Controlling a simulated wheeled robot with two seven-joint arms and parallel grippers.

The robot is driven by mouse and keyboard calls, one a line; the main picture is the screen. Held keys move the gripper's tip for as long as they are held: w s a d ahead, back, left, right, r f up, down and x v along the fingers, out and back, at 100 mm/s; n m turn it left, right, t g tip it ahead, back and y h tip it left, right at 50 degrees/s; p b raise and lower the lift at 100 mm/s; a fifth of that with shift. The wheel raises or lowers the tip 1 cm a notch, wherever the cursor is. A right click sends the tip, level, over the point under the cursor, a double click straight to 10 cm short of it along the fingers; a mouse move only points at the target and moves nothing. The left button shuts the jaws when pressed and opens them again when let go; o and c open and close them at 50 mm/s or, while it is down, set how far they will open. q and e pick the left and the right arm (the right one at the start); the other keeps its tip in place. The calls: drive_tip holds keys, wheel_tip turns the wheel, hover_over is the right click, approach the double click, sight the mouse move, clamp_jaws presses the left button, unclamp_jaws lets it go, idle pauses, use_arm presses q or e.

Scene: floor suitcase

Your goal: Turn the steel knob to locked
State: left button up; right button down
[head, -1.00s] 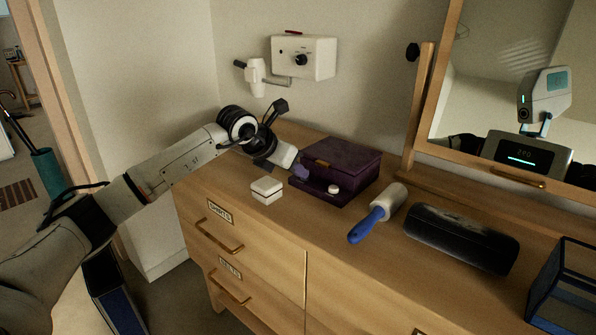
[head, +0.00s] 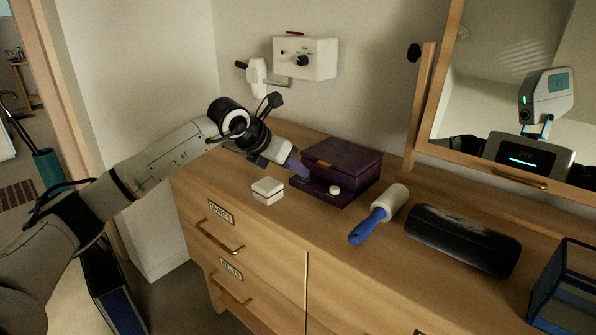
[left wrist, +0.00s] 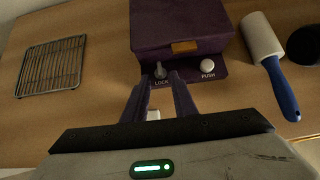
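The purple box (head: 342,162) stands on the dresser. In the left wrist view the box (left wrist: 180,25) has a front ledge with a small steel knob (left wrist: 160,71) above the word LOCK and a white button (left wrist: 208,65) marked PUSH. My left gripper (left wrist: 160,82) is open, its two purple fingers apart, with the knob in line between the tips. I cannot tell whether the fingers touch it. In the head view my left gripper (head: 301,172) reaches the ledge's left end and the knob is hidden there. My right gripper is not in view.
A small white box (head: 268,191) stands just in front of the gripper. A lint roller (head: 379,213), a dark case (head: 462,239) and a glass box (head: 565,290) lie to the right. A wire rack (left wrist: 51,65) lies left of the purple box. A white wall unit (head: 306,59) hangs behind.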

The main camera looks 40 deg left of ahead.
use_arm(q)
drive_tip(key=v, duration=0.7)
drive_tip(key=shift+s+r, duration=0.25)
drive_tip(key=shift+s, duration=0.05)
